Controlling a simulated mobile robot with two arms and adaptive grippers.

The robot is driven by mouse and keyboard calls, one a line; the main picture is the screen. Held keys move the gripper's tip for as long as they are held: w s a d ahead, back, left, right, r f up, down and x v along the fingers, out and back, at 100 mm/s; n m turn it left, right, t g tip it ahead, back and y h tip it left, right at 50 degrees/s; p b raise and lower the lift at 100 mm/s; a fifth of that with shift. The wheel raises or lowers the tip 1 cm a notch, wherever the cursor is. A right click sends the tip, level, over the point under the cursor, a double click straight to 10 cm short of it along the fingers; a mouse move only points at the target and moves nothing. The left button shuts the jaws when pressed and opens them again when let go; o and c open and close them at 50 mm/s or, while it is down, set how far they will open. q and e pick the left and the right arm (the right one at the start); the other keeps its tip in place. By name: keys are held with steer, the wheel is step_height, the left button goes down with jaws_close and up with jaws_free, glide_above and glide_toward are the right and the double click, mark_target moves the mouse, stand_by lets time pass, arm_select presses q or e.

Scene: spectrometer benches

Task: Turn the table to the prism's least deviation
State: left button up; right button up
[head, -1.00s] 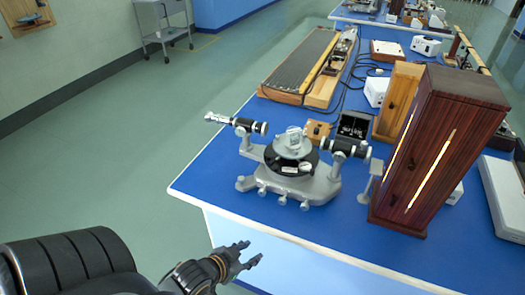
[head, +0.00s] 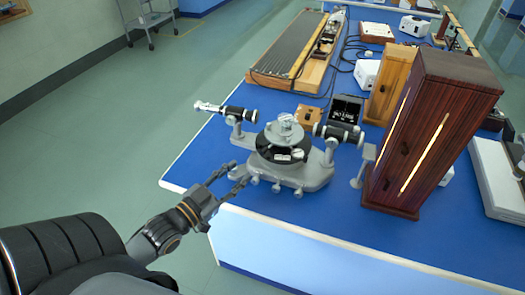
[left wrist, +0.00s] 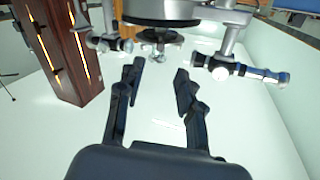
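The spectrometer (head: 300,172) stands near the front left corner of the blue bench. Its round table (head: 284,130) sits on top of a dark disc (head: 281,147), with a small clear piece on it, likely the prism (head: 286,119). One tube (head: 224,110) points left and another (head: 338,133) points right. My left gripper (head: 231,180) is open and empty, just in front of the spectrometer's base at the bench edge. In the left wrist view the open fingers (left wrist: 156,85) point toward the instrument's underside, apart from it. My right gripper is not in view.
A tall dark wooden cabinet with a glowing slit (head: 432,135) stands right of the spectrometer. A small wooden block (head: 308,115), a black box (head: 346,108) and a long ribbed wooden instrument (head: 285,60) lie behind.

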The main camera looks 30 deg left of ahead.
mark_target(263, 151)
arm_select(q)
steer(key=w, duration=0.7)
steer(key=w+d+p, duration=0.1)
steer(key=w, duration=0.3)
steer(key=shift+d+f, duration=0.1)
steer(key=shift+c, duration=0.5)
jaws_close()
